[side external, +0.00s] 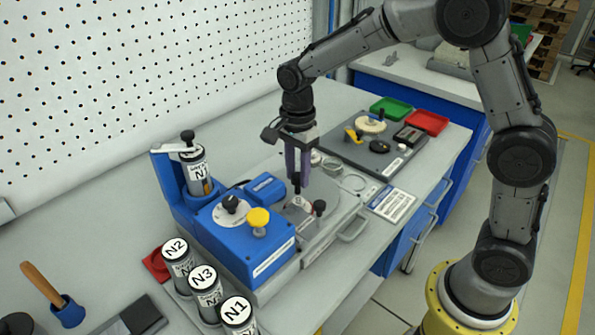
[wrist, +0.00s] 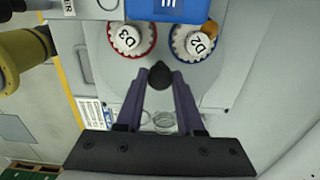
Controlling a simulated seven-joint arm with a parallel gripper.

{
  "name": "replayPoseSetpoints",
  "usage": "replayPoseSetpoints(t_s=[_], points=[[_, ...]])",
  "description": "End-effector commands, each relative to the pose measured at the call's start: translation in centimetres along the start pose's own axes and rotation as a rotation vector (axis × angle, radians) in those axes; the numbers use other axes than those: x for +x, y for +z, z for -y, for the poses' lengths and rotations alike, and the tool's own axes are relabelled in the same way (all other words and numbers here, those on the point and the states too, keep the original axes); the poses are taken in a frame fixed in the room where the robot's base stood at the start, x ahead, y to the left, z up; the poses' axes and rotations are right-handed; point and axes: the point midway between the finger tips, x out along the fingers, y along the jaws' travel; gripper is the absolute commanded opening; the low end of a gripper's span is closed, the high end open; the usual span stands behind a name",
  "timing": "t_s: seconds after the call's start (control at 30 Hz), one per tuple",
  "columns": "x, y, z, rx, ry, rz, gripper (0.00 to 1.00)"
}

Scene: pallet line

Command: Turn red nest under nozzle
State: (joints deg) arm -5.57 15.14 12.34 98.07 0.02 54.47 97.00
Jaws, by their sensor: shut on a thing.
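In the wrist view my gripper (wrist: 160,82) has its two purple fingers closed on a black knob (wrist: 160,75). The knob stands on a grey turntable (wrist: 112,72). The red-rimmed nest (wrist: 113,45), with a piece marked D3, sits at the upper left of the knob. A blue-rimmed nest (wrist: 178,52), with a piece marked D2, sits at the upper right. A blue housing (wrist: 168,8) lies between and above them. In the side view my gripper (side external: 298,183) points down beside the blue machine (side external: 240,235). The nozzle tip cannot be made out.
A canister marked N1 (side external: 198,172) stands in the blue holder. Canisters N2 (side external: 177,262), N3 (side external: 205,290) and another N1 (side external: 237,316) stand in front. Green (side external: 391,108) and red (side external: 427,122) trays lie behind.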

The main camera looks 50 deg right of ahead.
Motion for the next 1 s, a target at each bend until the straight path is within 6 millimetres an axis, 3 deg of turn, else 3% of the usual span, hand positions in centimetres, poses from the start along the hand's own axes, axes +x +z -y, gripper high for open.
replayPoseSetpoints(t_s=[1.0], points=[[-0.17, -0.04, 0.08, 0.507, -0.004, 0.000, 0.00]])
